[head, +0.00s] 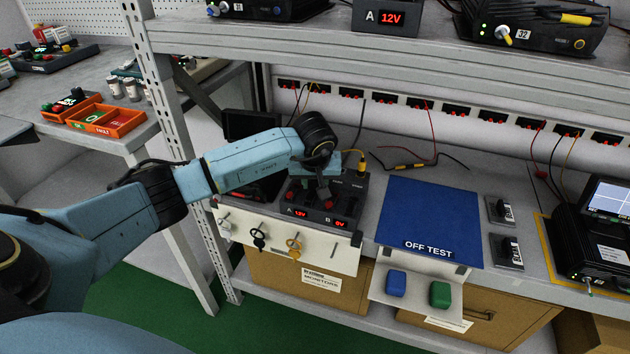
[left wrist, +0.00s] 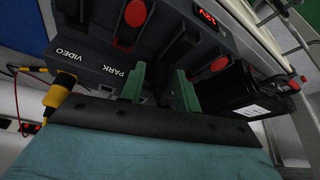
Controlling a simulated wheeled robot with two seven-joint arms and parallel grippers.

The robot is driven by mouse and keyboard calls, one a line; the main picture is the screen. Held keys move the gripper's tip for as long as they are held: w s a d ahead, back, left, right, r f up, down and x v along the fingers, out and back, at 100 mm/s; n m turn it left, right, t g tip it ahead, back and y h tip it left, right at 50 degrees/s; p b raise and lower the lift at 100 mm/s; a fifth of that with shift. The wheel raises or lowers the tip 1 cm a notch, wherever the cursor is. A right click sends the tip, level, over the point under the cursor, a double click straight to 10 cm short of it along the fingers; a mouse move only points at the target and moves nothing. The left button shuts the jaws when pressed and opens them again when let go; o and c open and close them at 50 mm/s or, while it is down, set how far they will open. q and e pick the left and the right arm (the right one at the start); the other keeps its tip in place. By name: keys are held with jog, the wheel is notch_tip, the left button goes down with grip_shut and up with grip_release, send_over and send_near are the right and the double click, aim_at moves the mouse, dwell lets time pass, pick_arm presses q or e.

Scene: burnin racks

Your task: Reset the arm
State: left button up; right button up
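My left arm reaches in from the left over a dark control box (head: 318,219) on the shelf. The box has red "A 12V" and "B 0V" displays. My left gripper (head: 320,190) points down at the box's top and partly hides it. In the left wrist view, the two green fingers of my left gripper (left wrist: 160,88) stand apart, close to the panel. The panel (left wrist: 88,62) carries the words PARK and VIDEO, black switches and red round caps (left wrist: 135,13). What lies between the fingers is dark and hard to make out. My right gripper is not in view.
A blue OFF TEST mat (head: 430,215) lies right of the box. Blue (head: 396,283) and green (head: 440,294) blocks sit on a front ledge. A yellow plug (left wrist: 60,90) stands close to my gripper. A metal shelf (head: 390,50) runs above, with a post (head: 180,130) at left.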

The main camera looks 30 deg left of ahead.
pick_arm(q)
jog(key=o, duration=0.6)
dwell(0.3)
jog(key=shift+r+p, duration=2.1)
jog(key=shift+r, duration=0.7)
